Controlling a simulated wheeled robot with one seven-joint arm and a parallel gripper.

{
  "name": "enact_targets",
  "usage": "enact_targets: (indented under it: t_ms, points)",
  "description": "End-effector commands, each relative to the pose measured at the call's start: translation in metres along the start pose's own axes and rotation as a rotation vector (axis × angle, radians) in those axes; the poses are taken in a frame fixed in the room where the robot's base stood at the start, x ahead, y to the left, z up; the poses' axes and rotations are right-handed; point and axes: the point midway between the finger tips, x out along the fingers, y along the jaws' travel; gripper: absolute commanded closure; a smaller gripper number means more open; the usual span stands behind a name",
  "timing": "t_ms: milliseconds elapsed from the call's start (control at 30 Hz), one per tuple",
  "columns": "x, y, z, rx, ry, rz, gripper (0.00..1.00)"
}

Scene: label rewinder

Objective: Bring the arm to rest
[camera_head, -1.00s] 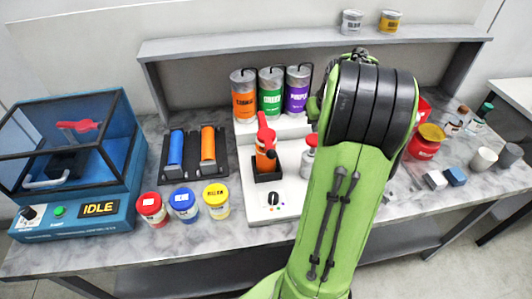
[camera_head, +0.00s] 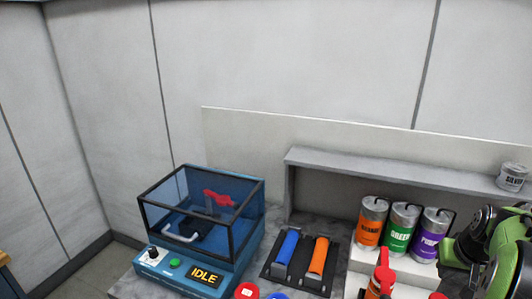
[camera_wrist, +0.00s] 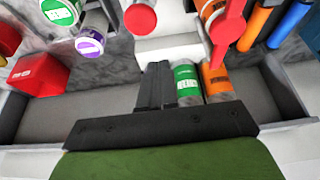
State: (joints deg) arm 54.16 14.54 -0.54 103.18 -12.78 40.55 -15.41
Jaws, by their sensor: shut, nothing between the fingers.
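My gripper (camera_wrist: 155,85) shows in the wrist view as two black fingers pressed together, with nothing between them. It points over the bench near a green-labelled can (camera_wrist: 187,82) and an orange-labelled can (camera_wrist: 217,82); I cannot tell whether it touches them. In the head view my green and black arm (camera_head: 495,245) is cut off by the right edge, and the fingertips cannot be made out there.
The blue rewinder (camera_head: 205,225) reads IDLE, lid closed. Beside it a black rack (camera_head: 300,270) holds blue and orange rolls. Orange (camera_head: 370,222), green (camera_head: 402,228) and purple (camera_head: 431,232) cans stand under a grey shelf (camera_head: 400,168). A red box (camera_wrist: 38,76) shows in the wrist view.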

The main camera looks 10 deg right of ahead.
Motion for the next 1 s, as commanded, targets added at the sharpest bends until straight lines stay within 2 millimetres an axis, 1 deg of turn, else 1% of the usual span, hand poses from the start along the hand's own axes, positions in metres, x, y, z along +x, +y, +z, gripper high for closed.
enact_targets:
  t_ms: [33, 67, 100, 167, 200, 233, 267, 300, 333, 367, 400, 500, 600, 700, 1000]
  points:
    - [-0.015, -0.031, 0.001, -0.045, 0.013, -0.012, 1.0]
    - [-0.025, -0.052, 0.006, -0.07, 0.017, -0.02, 1.0]
    - [-0.041, -0.082, 0.016, -0.11, 0.023, -0.033, 1.0]
    - [-0.063, -0.123, 0.038, -0.167, 0.032, -0.055, 1.0]
    - [-0.078, -0.148, 0.057, -0.205, 0.039, -0.071, 1.0]
    - [-0.088, -0.164, 0.073, -0.233, 0.045, -0.084, 1.0]
    - [-0.097, -0.178, 0.09, -0.261, 0.049, -0.097, 1.0]
    - [-0.108, -0.193, 0.113, -0.296, 0.058, -0.116, 1.0]
    - [-0.115, -0.202, 0.132, -0.323, 0.063, -0.131, 1.0]
    - [-0.12, -0.208, 0.149, -0.346, 0.069, -0.145, 1.0]
    - [-0.126, -0.214, 0.171, -0.376, 0.075, -0.164, 1.0]
    - [-0.131, -0.219, 0.211, -0.428, 0.086, -0.201, 1.0]
    - [-0.132, -0.218, 0.231, -0.454, 0.089, -0.22, 1.0]
    - [-0.132, -0.218, 0.236, -0.457, 0.088, -0.223, 1.0]
    - [-0.132, -0.218, 0.235, -0.457, 0.089, -0.222, 1.0]
